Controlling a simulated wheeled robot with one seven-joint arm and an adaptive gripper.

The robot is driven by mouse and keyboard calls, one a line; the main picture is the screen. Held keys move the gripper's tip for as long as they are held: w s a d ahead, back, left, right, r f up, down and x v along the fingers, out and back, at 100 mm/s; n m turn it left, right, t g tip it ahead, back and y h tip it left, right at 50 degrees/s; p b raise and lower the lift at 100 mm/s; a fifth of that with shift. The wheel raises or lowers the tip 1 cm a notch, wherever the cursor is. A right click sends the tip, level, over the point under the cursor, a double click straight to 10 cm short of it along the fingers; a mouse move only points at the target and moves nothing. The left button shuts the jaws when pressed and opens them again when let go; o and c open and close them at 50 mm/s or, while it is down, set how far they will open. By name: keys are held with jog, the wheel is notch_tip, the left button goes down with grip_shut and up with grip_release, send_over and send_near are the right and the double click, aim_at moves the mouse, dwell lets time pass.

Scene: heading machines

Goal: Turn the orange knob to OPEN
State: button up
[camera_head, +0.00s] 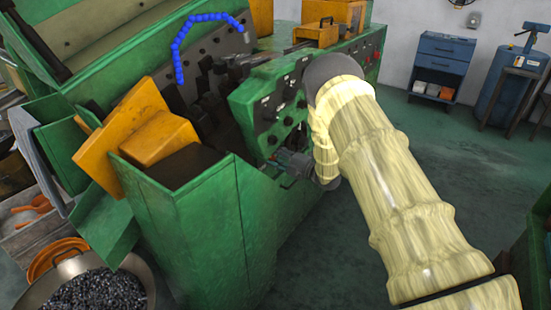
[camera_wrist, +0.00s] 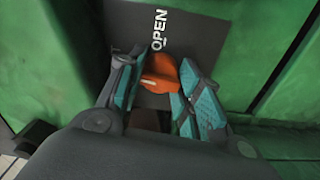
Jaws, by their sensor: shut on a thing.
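The orange knob (camera_wrist: 160,70) shows in the wrist view, on a dark grey plate (camera_wrist: 205,35) fixed to a green machine face. The white word OPEN (camera_wrist: 161,30) is printed on the plate, just above the knob in the picture, with a short white mark under it. My gripper (camera_wrist: 158,85) is shut on the knob, with one teal-padded finger on each side of it. The knob's lower part is hidden between the fingers.
Orange guards (camera_head: 150,135) and a blue segmented hose (camera_head: 180,50) stand on the machine, left of my arm. A pan of small dark metal parts (camera_head: 95,295) is at lower left. A blue cabinet (camera_head: 441,62) and tank (camera_head: 510,85) stand at the back right. Floor between is clear.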

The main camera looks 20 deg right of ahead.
jog(key=shift+m+b, duration=1)
jog(key=shift+m, duration=7)
jog(key=o, duration=0.7)
jog(key=shift+o, duration=0.2)
jog(key=v, duration=1.2)
jog(key=shift+d+f, duration=0.1)
